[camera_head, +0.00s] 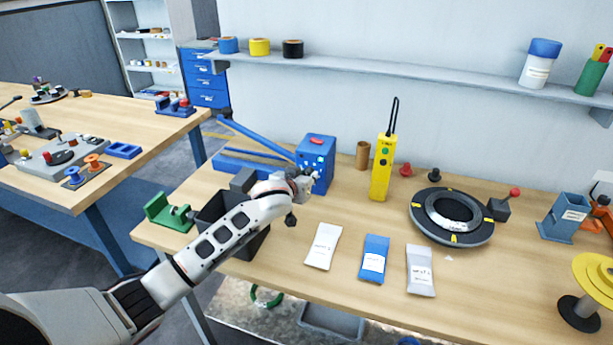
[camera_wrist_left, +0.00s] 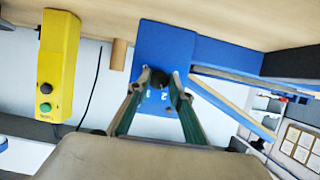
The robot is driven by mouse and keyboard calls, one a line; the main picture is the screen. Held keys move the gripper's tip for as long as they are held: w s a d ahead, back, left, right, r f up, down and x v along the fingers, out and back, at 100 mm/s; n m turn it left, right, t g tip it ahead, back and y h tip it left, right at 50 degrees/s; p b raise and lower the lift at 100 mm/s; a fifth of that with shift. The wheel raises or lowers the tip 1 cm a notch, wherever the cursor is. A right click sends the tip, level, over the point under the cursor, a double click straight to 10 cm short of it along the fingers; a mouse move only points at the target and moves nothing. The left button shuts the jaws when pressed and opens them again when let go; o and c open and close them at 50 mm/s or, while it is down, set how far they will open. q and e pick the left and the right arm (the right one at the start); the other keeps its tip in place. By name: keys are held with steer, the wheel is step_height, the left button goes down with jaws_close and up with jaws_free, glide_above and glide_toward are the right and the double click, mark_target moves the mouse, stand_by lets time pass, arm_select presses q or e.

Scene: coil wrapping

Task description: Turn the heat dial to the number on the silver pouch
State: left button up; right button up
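The blue sealer box (camera_head: 317,160) with a red top piece stands at mid table; its face shows in the left wrist view (camera_wrist_left: 160,42). A dark dial (camera_wrist_left: 160,79) sits on that face, with white numbers 1 and 2 near it. My left gripper (camera_head: 303,184) is at the box's front; in the wrist view its two fingertips (camera_wrist_left: 161,82) lie either side of the dial. Whether they press it is unclear. The dial's setting is hidden. The silver pouch (camera_head: 421,270) lies rightmost of three; its label is too small to read. My right gripper is not in view.
A white pouch (camera_head: 323,246) and a blue pouch (camera_head: 375,258) lie left of the silver one. A yellow control box (camera_head: 382,167) and a black ring (camera_head: 452,216) stand right of the sealer. A dark bin (camera_head: 248,244) is below my left arm.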

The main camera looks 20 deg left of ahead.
arm_select(q)
jaws_close()
stand_by(1.5)
steer(key=o, duration=0.8)
jaws_free()
steer(key=shift+c, duration=0.2)
steer(key=v, duration=1.2)
steer(key=shift+c, duration=0.2)
